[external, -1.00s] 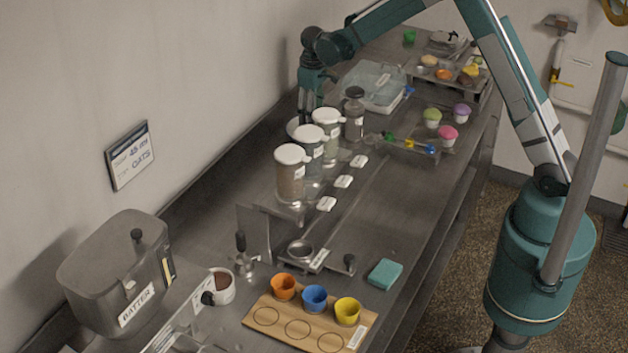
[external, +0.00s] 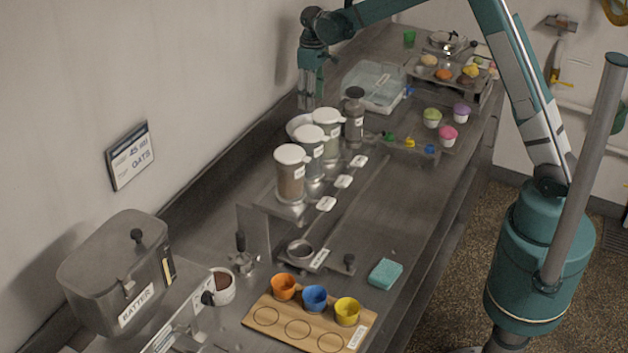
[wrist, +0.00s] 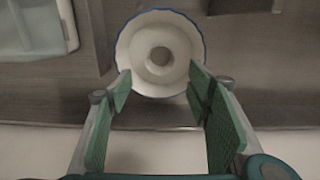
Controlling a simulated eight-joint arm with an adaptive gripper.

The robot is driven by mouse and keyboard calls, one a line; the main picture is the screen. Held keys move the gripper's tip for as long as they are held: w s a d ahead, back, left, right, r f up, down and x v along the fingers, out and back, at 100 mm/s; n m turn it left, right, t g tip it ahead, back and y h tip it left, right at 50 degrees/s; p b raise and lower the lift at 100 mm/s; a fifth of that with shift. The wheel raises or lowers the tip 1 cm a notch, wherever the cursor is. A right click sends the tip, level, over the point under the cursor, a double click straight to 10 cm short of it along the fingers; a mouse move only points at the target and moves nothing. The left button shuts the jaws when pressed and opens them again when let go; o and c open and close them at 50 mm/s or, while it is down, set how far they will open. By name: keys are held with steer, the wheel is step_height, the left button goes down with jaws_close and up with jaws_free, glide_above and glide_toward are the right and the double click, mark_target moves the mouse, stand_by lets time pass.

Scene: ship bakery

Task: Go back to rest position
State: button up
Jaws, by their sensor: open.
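My gripper (external: 310,98) hangs pointing down near the wall, above the back edge of the counter, behind the row of jars. In the wrist view my gripper (wrist: 160,103) is open, its green finger pads spread apart with nothing between them. A white bowl (wrist: 137,55) with a blue rim lies beyond the fingertips in the wrist view. In the external view the bowl (external: 293,124) is partly hidden behind the jars.
Lidded jars (external: 290,175) stand in a row just in front of my gripper. A clear lidded container (external: 374,88) is to its right. The wall is close on the left. A batter bin (external: 117,270) and a wooden board (external: 270,322) with coloured cups are at the near end.

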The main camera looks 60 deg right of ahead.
steer(key=shift+r, duration=0.1)
stand_by(0.4)
steer(key=s+a+r+m+t+p, duration=0.2)
steer(key=s+a+r, duration=0.4)
steer(key=s+r, duration=0.55)
steer(key=s+a+r+m+t+p, duration=0.1)
steer(key=s+a+r+m+t, duration=0.15)
steer(key=s+a+r, duration=0.85)
steer(key=s+a+f+n+t+b, duration=0.1)
steer(key=s+f+b, duration=0.4)
steer(key=s, duration=0.6)
steer(key=s+a+f+n+t+b, duration=0.1)
steer(key=s+a+f+n+b, duration=0.2)
steer(key=s+f+b, duration=0.3)
steer(key=s+a+f, duration=0.1)
steer(key=s+f, duration=0.1)
steer(key=s, duration=0.3)
steer(key=shift+s+f+t+b, duration=0.25)
steer(key=shift+s+t+b, duration=0.05)
steer(key=shift+t, duration=0.05)
steer(key=shift+n, duration=0.25)
